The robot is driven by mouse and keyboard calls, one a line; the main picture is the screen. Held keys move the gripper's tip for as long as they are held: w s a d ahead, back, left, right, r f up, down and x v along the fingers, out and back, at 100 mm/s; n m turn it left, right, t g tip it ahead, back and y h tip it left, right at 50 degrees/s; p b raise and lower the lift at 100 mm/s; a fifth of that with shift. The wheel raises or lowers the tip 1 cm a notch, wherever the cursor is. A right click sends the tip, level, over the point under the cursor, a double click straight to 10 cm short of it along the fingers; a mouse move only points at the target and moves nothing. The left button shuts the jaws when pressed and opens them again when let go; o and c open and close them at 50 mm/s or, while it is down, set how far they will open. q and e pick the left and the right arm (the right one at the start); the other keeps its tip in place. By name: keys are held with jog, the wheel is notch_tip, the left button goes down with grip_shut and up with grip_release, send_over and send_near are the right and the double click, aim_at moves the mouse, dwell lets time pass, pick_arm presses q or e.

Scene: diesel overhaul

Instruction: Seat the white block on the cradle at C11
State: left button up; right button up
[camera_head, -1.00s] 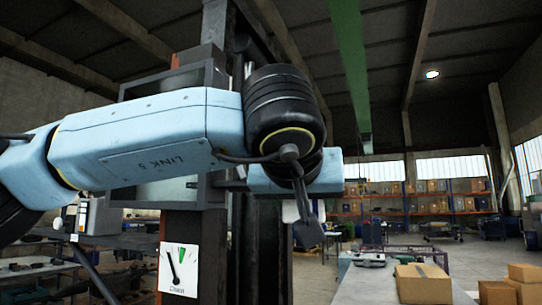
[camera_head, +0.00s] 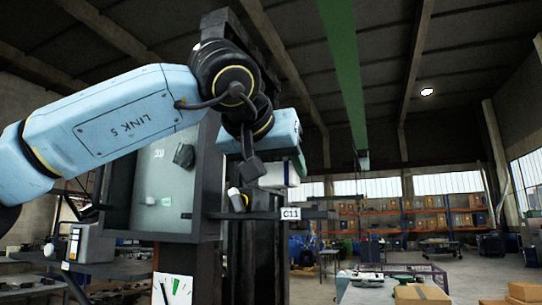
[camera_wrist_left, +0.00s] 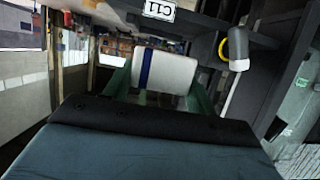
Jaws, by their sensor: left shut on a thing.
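My left gripper (camera_wrist_left: 158,82) is shut on the white block, its green fingers on either side of it. The white block (camera_wrist_left: 172,72) has a dark blue stripe and shows partly in the head view (camera_head: 272,177), below the wrist and between arm parts. The C11 label (camera_head: 291,214) is on a dark bar (camera_head: 262,215) that sticks out from the post, below the block in the head view. The label also shows upside down in the wrist view (camera_wrist_left: 159,10). The block looks apart from the bar. The cradle's seat cannot be made out. My right gripper is out of view.
A pale cylinder with a yellow ring (camera_wrist_left: 238,50) stands by the bar, left of the block in the head view (camera_head: 235,199). A grey cabinet (camera_head: 165,180) is close on the left. Space right of the bar looks open.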

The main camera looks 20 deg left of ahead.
pick_arm(q)
jog(key=x, duration=0.2)
jog(key=p+x, duration=0.1)
jog(key=x, duration=0.3)
jog(key=shift+w+r, duration=0.15)
jog(key=shift+r, duration=0.2)
jog(key=shift+p+x, duration=0.55)
jog(key=shift+x, duration=0.25)
jog(key=shift+f, duration=0.1)
jog(key=shift+f+b, duration=0.65)
jog(key=shift+f, duration=0.3)
jog(key=o, duration=1)
jog(key=shift+d, duration=0.1)
